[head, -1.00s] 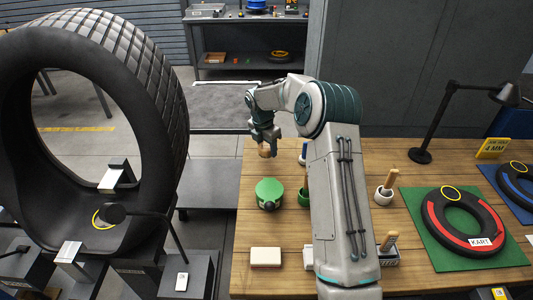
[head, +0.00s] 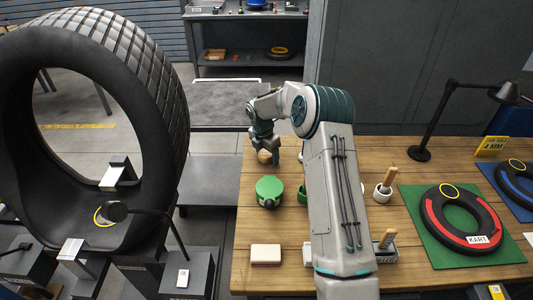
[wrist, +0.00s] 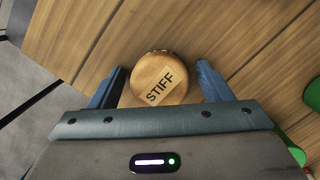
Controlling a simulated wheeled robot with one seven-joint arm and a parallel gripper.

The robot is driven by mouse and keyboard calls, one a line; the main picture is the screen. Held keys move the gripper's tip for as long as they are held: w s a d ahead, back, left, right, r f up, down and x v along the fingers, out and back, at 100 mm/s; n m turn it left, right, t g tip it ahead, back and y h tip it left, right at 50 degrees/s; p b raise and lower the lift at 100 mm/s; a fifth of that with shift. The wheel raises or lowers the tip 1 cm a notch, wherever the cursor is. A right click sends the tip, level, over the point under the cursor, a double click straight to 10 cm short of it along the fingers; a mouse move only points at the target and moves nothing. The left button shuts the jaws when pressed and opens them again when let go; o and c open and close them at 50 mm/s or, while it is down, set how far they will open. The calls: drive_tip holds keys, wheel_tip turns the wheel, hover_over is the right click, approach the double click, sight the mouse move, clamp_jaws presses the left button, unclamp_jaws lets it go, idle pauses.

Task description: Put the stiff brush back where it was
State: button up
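The stiff brush (wrist: 160,72) shows in the wrist view as a round wooden top labelled STIFF. It also shows in the head view (head: 264,157), at the wooden bench's far left corner, seemingly standing on the bench top. My gripper (wrist: 162,84) is open, with one blue finger on each side of the brush and a narrow gap at both sides. In the head view my gripper (head: 265,154) is low over the brush. The brush's lower part is hidden.
A green round container (head: 269,190) stands just in front of the brush. A pale block (head: 265,254) lies near the front edge. Wooden-handled tools stand in a white pot (head: 383,194) and a grey holder (head: 385,254). The bench's left edge is close to the brush.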

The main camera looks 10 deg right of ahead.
sight(263, 155)
drive_tip(key=shift+r, duration=0.15)
drive_tip(key=s+a+r+m+b, duration=0.15)
drive_tip(key=s+r, duration=0.25)
drive_tip(key=r, duration=0.5)
drive_tip(key=s+a+r+m, duration=0.1)
drive_tip(key=s+r+m, duration=0.15)
drive_tip(key=r, duration=0.65)
drive_tip(key=s+d+r+m, duration=0.1)
drive_tip(key=s+r+m, duration=0.15)
drive_tip(key=s, duration=0.35)
drive_tip(key=s+r+m, duration=0.2)
drive_tip(key=s+m, duration=0.2)
drive_tip(key=s, duration=0.2)
drive_tip(key=s+d+f+m+t+y, duration=0.1)
drive_tip(key=s+f+m+t, duration=0.1)
drive_tip(key=s+m, duration=1.2)
drive_tip(key=shift+s, duration=4.4)
drive_tip(key=shift+d, duration=0.1)
